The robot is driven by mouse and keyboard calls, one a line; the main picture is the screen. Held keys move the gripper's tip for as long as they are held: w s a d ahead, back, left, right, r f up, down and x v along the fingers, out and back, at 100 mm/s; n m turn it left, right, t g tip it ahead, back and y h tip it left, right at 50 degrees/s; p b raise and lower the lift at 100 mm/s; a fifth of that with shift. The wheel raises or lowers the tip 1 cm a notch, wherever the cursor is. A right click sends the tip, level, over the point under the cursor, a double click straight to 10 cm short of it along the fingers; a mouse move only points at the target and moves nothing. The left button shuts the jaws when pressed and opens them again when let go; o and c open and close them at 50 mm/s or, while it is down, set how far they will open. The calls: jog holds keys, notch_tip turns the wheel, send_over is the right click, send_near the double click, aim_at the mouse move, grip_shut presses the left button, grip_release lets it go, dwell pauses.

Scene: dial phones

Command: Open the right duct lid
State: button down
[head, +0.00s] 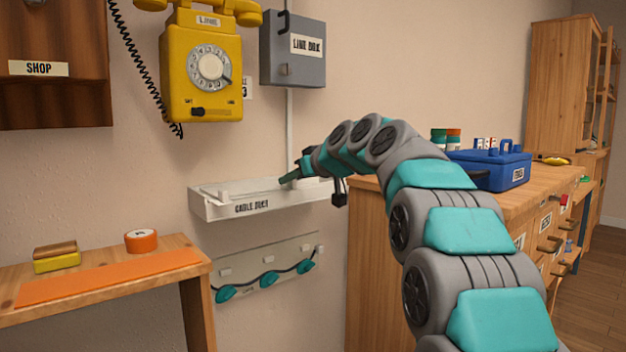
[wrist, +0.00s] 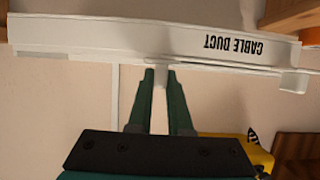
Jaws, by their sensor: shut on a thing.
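The white cable duct (head: 265,204) is fixed to the wall, with its label on the front face. In the wrist view the duct (wrist: 100,38) spans the top and its label is upside down. My gripper (head: 290,179) reaches the duct's top edge from the right. In the wrist view my gripper (wrist: 161,74) has its two green fingers shut on a small white tab (wrist: 160,90) at the duct's edge. The tab appears to belong to the right duct lid, whose outline is hard to separate from the duct.
A yellow dial phone (head: 202,65) and grey line box (head: 293,50) hang above the duct. A panel with a teal-clipped cable (head: 268,277) is below. A wooden bench (head: 195,245) stands left; a cabinet (head: 370,260) with a blue toolbox (head: 488,170) stands right.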

jog(key=shift+s+a, duration=0.2)
jog(key=shift+a, duration=0.05)
jog(key=c, duration=0.8)
grip_release()
jog(key=shift+c, duration=0.2)
jog(key=shift+s+d, duration=0.1)
jog(key=v, duration=0.7)
jog(key=shift+s, duration=0.2)
jog(key=shift+d+r, duration=0.1)
jog(key=shift+r, duration=0.05)
